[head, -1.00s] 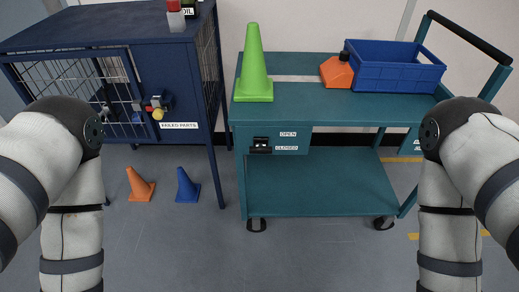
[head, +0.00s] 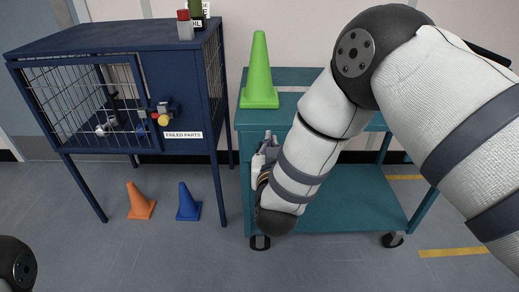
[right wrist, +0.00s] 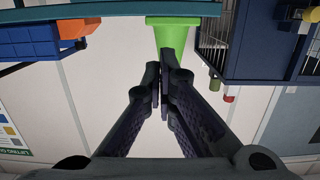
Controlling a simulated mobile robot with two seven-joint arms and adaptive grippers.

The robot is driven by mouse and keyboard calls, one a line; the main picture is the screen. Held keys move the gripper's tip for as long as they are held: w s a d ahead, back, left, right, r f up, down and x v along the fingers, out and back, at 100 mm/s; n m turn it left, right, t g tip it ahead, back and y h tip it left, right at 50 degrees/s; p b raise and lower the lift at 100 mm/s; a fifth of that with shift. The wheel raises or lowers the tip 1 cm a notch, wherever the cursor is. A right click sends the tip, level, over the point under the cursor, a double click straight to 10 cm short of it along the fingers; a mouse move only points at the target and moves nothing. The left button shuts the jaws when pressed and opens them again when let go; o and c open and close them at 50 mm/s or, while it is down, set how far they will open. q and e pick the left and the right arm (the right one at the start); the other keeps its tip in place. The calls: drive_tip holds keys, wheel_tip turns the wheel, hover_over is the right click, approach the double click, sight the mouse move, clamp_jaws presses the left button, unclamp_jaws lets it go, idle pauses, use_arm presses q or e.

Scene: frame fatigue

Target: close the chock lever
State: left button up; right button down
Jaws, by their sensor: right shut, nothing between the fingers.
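The teal cart (head: 370,205) stands in the middle right of the head view. Its panel with the chock lever and the OPEN and CLOSED labels is hidden behind my right arm and gripper. My right gripper (head: 267,143) is at the cart's left front, near that panel; contact with the lever cannot be told. In the right wrist view my right gripper (right wrist: 163,82) is shut and empty, and the lever does not show there. My left gripper is out of view.
A green cone (head: 259,75) stands on the cart's top. The blue cabinet (head: 185,95) is close to the cart's left. Orange (head: 140,203) and blue (head: 188,204) cones stand on the floor below it. A blue crate (right wrist: 28,38) shows upside down in the wrist view.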

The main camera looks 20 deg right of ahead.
drive_tip(key=x, duration=0.5)
drive_tip(key=b+x, duration=0.1)
drive_tip(key=x, duration=0.1)
drive_tip(key=shift+w+d+f, duration=0.2)
drive_tip(key=shift+w+f, duration=0.1)
drive_tip(key=shift+s+a+f, duration=0.1)
drive_tip(key=shift+s+f, duration=0.1)
drive_tip(key=shift+f, duration=0.35)
drive_tip(key=shift+s+a+f, duration=0.1)
drive_tip(key=shift+s+f, duration=0.1)
drive_tip(key=shift+f, duration=0.35)
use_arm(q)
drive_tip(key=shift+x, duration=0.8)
use_arm(e)
drive_tip(key=shift+s+f, duration=0.35)
drive_tip(key=shift+f, duration=0.25)
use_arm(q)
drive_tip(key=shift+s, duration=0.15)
